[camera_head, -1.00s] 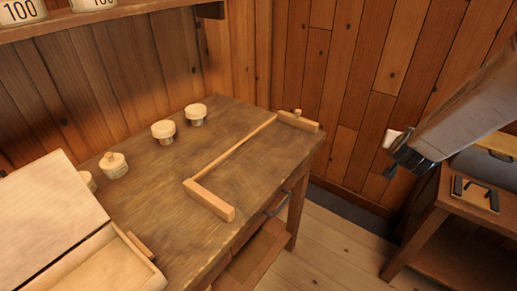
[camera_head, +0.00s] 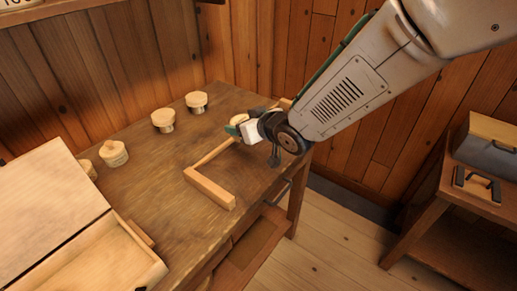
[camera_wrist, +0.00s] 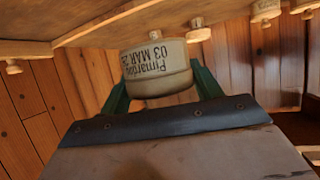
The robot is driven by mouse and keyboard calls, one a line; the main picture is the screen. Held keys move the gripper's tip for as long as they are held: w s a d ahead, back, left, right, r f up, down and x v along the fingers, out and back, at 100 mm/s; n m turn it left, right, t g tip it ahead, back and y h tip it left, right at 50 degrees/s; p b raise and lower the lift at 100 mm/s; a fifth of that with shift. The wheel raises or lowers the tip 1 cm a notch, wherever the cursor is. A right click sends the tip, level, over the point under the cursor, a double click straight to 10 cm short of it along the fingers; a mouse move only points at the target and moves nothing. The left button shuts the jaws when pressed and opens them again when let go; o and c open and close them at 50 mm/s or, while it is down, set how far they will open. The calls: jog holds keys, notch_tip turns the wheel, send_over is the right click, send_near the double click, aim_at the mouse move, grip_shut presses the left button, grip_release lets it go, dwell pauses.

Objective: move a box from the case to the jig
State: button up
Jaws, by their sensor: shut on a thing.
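My gripper (camera_head: 240,127) is over the far right part of the workbench, its green fingers shut on a round pale box. In the wrist view the box (camera_wrist: 157,68) sits between both fingers, with upside-down printed lettering on its side. In the head view only a pale bit of the box (camera_head: 239,118) shows. The jig (camera_head: 210,188), a wooden frame with a thin rail and end stops, lies just below and left of my gripper; its far end is partly hidden by my arm. The open case (camera_head: 152,272) is at the lower left. Whether the box touches the jig is unclear.
Several round lidded boxes stand along the back of the bench (camera_head: 150,190), such as one with a knob (camera_head: 113,153) and one farther right (camera_head: 196,102). A side table (camera_head: 430,215) with a grey toolbox (camera_head: 490,150) stands right.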

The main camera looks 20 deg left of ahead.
send_over(244, 163)
notch_tip(244, 163, down, 5)
jog(key=shift+a+f, duration=0.15)
jog(key=shift+f, duration=2.35)
jog(key=shift+f, duration=0.1)
jog(key=o, duration=1)
jog(key=shift+c, duration=0.2)
jog(key=v, duration=1.2)
jog(key=shift+w, duration=0.1)
